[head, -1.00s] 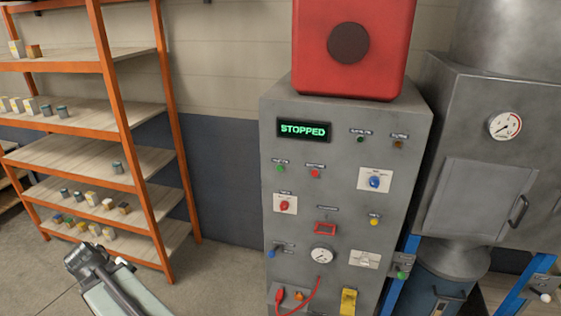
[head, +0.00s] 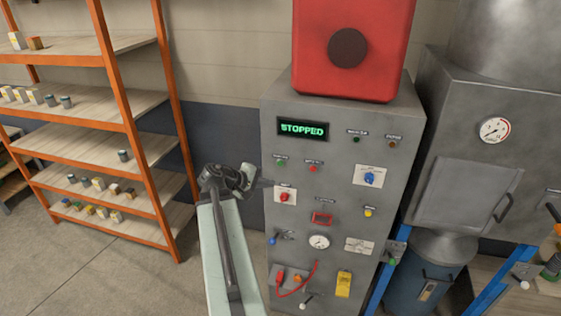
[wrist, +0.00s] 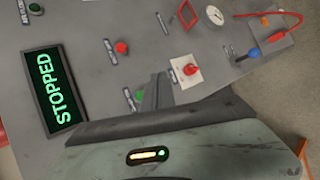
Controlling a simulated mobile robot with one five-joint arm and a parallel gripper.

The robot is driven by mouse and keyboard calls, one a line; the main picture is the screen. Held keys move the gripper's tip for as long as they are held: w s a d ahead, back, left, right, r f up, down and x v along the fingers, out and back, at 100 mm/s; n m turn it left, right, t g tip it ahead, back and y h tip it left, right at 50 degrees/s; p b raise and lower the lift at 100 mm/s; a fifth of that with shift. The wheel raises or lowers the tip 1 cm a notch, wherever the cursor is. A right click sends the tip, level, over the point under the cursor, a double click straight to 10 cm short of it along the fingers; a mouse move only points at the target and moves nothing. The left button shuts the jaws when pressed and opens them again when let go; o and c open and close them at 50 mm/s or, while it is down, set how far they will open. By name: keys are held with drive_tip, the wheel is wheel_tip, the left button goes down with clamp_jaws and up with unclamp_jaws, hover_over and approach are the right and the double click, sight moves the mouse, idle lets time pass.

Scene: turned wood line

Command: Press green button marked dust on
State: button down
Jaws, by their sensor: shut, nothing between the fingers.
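A green button (head: 280,163) with a small label above it sits at the upper left of the grey panel's face, left of a red button (head: 313,169). In the wrist view the green button (wrist: 139,96) is partly hidden beside my fingers. The label is too small to read as "dust on". A smaller green light or button (head: 356,139) is right of the display; it also shows in the wrist view (wrist: 36,8). My gripper (head: 264,183) is shut and empty at the panel's left edge, a little below and left of the green button. Contact cannot be told.
The grey cabinet (head: 340,107) has a display (head: 303,129) reading STOPPED. A red selector (head: 284,197), blue knob (head: 370,178) and red cable (head: 310,277) are on its face. An orange shelf rack (head: 114,95) stands left, a metal dust unit (head: 465,150) right.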

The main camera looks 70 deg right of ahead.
sight(280, 163)
idle(0.3)
drive_tip(key=d, duration=0.8)
drive_tip(key=shift+w+d, duration=0.3)
drive_tip(key=shift+d, duration=0.05)
drive_tip(key=shift+d, duration=0.15)
idle(1.6)
drive_tip(key=shift+d+f, duration=0.1)
drive_tip(key=shift+d, duration=0.2)
drive_tip(key=shift+d, duration=0.35)
idle(0.5)
drive_tip(key=shift+a, duration=0.8)
